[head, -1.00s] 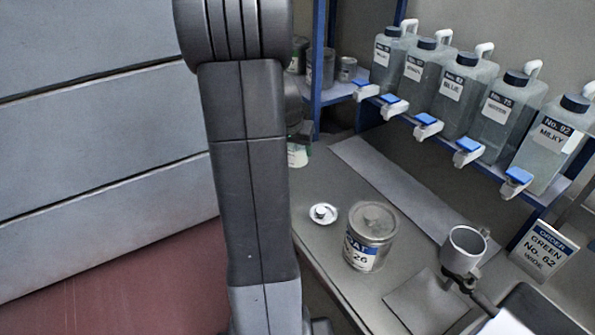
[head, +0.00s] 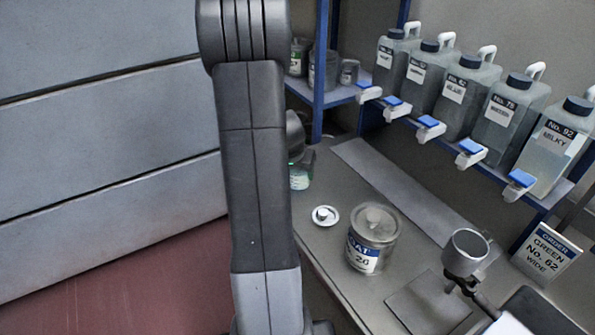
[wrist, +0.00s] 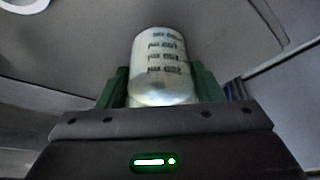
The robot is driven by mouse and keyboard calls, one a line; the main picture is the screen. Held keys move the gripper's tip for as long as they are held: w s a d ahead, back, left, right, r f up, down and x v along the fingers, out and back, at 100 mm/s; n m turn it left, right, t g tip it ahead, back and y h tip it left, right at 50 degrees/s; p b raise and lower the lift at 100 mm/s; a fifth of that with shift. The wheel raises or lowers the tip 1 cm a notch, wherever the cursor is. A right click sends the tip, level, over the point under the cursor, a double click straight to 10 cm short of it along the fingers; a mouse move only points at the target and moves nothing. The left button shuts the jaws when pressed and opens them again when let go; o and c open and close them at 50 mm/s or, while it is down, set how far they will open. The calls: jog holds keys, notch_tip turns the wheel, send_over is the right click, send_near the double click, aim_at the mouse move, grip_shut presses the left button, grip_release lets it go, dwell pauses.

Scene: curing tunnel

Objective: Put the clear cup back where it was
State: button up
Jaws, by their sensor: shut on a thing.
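The clear cup (wrist: 160,70) has rows of dark markings on its side and is held between the green fingers of my gripper (wrist: 158,88) in the wrist view. In the head view the cup (head: 300,178) shows just right of my arm, with a greenish tint low down. My gripper (head: 301,152) is partly hidden behind my arm there. The cup is near the far left part of the grey bench (head: 335,175). I cannot tell whether its base touches the bench.
A small white dish with a knob (head: 325,215) and a labelled tin (head: 372,238) stand on the bench nearby. Jugs with blue taps (head: 470,95) line the shelf behind.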

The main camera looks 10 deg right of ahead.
jog(key=shift+f, duration=0.15)
jog(key=o, duration=1.2)
jog(key=shift+r, duration=0.3)
jog(key=v, duration=1.1)
jog(key=shift+s+r, duration=0.2)
jog(key=shift+r, duration=0.15)
jog(key=shift+a, duration=0.1)
